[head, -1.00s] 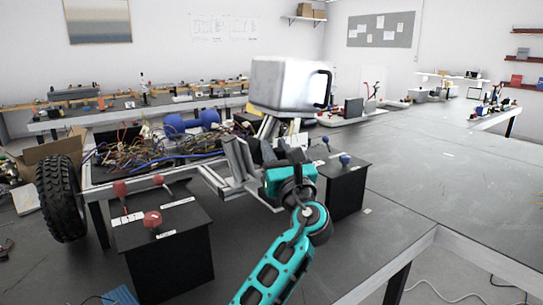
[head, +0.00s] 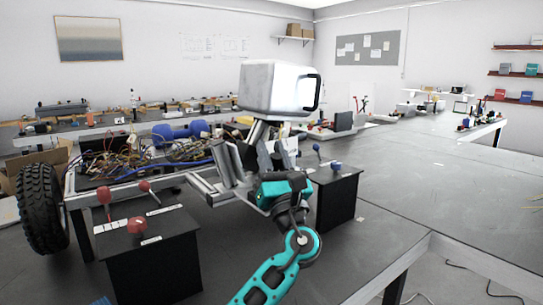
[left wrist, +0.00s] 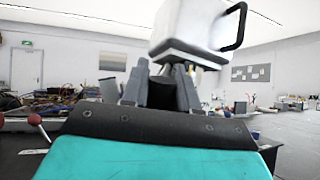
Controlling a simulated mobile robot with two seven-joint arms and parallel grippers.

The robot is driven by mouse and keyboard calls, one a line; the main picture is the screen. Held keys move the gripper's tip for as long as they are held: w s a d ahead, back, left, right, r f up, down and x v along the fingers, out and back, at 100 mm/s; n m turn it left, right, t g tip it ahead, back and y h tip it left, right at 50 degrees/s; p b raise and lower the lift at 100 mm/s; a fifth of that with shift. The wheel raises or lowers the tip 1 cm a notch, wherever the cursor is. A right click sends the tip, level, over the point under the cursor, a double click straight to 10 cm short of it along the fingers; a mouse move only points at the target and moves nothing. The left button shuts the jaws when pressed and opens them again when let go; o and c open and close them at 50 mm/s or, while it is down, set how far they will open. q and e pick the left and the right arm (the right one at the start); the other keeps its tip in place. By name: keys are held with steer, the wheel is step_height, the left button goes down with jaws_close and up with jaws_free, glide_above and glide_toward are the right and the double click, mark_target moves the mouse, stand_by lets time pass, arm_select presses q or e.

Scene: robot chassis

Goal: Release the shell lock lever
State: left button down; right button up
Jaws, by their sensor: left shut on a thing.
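The white shell (head: 278,86), a box with a black handle on its right side, stands raised above the back of the chassis frame. It also fills the top of the left wrist view (left wrist: 188,28). My left gripper (head: 273,158), teal with dark grey fingers, is just below the shell at the chassis end. In the left wrist view the two fingers (left wrist: 158,90) point up on either side of a dark piece (left wrist: 160,95). They are shut on it; I take it for the lock lever, mostly hidden by the gripper. My right gripper is not in view.
A black box with blue-knobbed levers (head: 336,200) stands close right of my left gripper. Another black box with red-knobbed levers (head: 152,265) stands at the front left. Wires (head: 110,160) and a wheel (head: 42,208) are left. The grey table (head: 430,190) is mostly clear at right.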

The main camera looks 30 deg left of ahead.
arm_select(q)
steer(key=c, duration=1)
jaws_free()
steer(key=shift+o, duration=0.3)
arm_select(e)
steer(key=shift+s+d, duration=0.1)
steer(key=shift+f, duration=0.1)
arm_select(q)
steer(key=shift+d+f, duration=0.1)
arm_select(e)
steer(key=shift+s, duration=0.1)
arm_select(q)
steer(key=shift+s+d+f, duration=0.2)
steer(key=shift+f, duration=0.05)
steer(key=b+v, duration=0.1)
steer(key=v, duration=1.1)
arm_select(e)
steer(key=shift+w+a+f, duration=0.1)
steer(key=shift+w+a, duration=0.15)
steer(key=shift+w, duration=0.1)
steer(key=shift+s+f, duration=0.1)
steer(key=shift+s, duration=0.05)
